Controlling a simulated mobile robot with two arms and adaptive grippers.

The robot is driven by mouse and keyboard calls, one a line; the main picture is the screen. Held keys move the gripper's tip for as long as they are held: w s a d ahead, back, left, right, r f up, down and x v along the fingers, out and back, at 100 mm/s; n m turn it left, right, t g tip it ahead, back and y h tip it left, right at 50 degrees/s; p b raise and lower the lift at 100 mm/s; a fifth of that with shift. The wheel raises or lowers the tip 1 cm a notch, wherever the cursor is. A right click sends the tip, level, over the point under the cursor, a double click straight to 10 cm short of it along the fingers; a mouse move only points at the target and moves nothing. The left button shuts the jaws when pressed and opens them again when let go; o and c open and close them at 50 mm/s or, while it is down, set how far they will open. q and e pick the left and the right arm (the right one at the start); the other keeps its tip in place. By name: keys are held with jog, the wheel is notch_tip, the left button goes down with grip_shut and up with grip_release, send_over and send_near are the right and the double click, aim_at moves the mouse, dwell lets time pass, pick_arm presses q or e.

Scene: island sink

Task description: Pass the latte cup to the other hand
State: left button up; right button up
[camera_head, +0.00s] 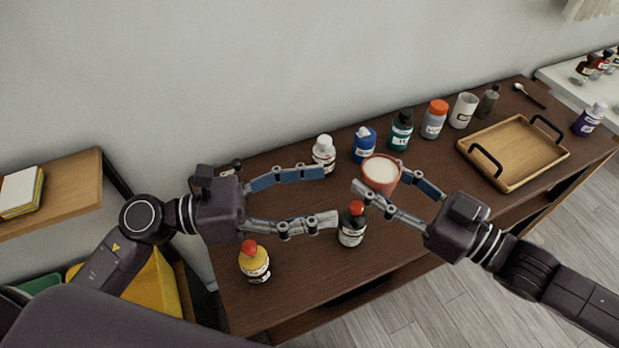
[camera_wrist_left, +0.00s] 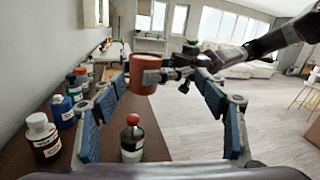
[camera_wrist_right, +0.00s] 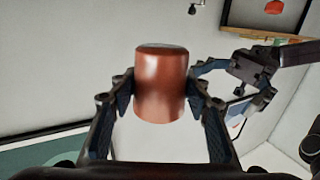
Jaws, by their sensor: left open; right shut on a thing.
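The latte cup (camera_head: 380,174) is reddish-brown with a pale top, held upright above the table. My right gripper (camera_head: 383,190) is shut on it from the right in the head view. The cup fills the space between the right fingers in the right wrist view (camera_wrist_right: 162,85). My left gripper (camera_head: 331,196) is open and empty, its fingers pointing right toward the cup with a gap between. In the left wrist view the cup (camera_wrist_left: 143,74) is ahead, beyond the open fingers.
A dark red-capped bottle (camera_head: 352,224) and a yellow bottle (camera_head: 254,262) stand near the front of the dark table (camera_head: 300,262). Several bottles, including a white-capped one (camera_head: 324,154), line the back. A wooden tray (camera_head: 512,184) with black handles sits at the right.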

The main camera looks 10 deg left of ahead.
aim_at(382, 168)
pick_arm(q)
jog(key=shift+m+t+y, duration=0.3)
jog(key=shift+m+y, duration=0.2)
jog(key=shift+m, duration=0.2)
jog(key=x, duration=0.4)
jog(key=w+x, duration=0.1)
jog(key=x, duration=0.2)
jog(key=w+a+x, duration=0.1)
jog(key=x, duration=0.3)
jog(key=shift+w+d+r, duration=0.1)
jog(key=shift+d+r, duration=0.25)
jog(key=c, duration=1.3)
jog(key=shift+c, duration=0.8)
pick_arm(e)
jog(key=o, duration=1.4)
jog(key=shift+s+d, duration=0.1)
